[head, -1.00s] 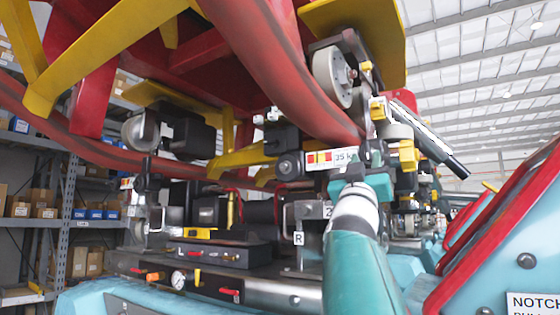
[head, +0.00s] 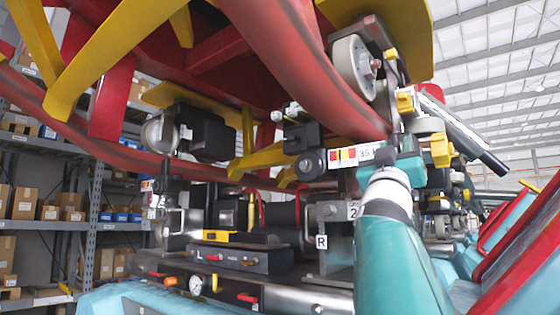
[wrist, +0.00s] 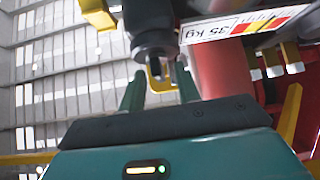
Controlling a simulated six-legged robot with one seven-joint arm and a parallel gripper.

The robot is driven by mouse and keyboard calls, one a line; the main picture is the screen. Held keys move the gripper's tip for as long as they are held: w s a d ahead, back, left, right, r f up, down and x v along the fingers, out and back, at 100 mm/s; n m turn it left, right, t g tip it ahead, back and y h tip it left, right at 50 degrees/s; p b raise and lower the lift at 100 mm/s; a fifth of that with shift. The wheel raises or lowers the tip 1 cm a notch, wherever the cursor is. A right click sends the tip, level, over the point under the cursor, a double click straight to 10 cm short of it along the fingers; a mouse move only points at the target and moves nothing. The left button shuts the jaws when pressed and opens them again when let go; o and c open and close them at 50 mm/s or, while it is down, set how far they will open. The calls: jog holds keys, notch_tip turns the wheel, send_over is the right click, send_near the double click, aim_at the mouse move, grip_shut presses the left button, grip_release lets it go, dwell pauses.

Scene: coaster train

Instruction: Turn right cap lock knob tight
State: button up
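My gripper (wrist: 158,92) shows in the wrist view as two teal fingers standing apart. The lower end of a black cylindrical part (wrist: 153,35) is just beyond and between the fingertips; I cannot tell if they touch it. A yellow loop-shaped part (wrist: 165,80) shows between the fingers. In the head view, my gripper's teal body is beside the 35 kg label (head: 345,156), and its fingertips are hidden. I cannot tell which part is the right cap lock knob.
A red rail (head: 290,60) crosses overhead, close to my arm. A dark cylinder (head: 465,133) slants out at right. Shelves with boxes (head: 40,210) stand at far left.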

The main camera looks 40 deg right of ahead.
grip_shut()
jog(key=shift+m+g, duration=0.9)
jog(key=shift+w+a+r+m+g+y, duration=0.15)
jog(key=shift+m+g+y, duration=1.2)
jog(key=shift+m+g, duration=1.85)
jog(key=shift+w+d+r+m+g+y, duration=0.15)
jog(key=shift+m+g+y, duration=1.65)
jog(key=shift+m, duration=2.45)
jog(key=shift+w+a+m+g+y, duration=0.15)
jog(key=shift+m+g+y, duration=0.8)
jog(key=shift+m+g, duration=2.45)
jog(key=shift+m+t+y, duration=0.4)
jog(key=shift+m, duration=0.45)
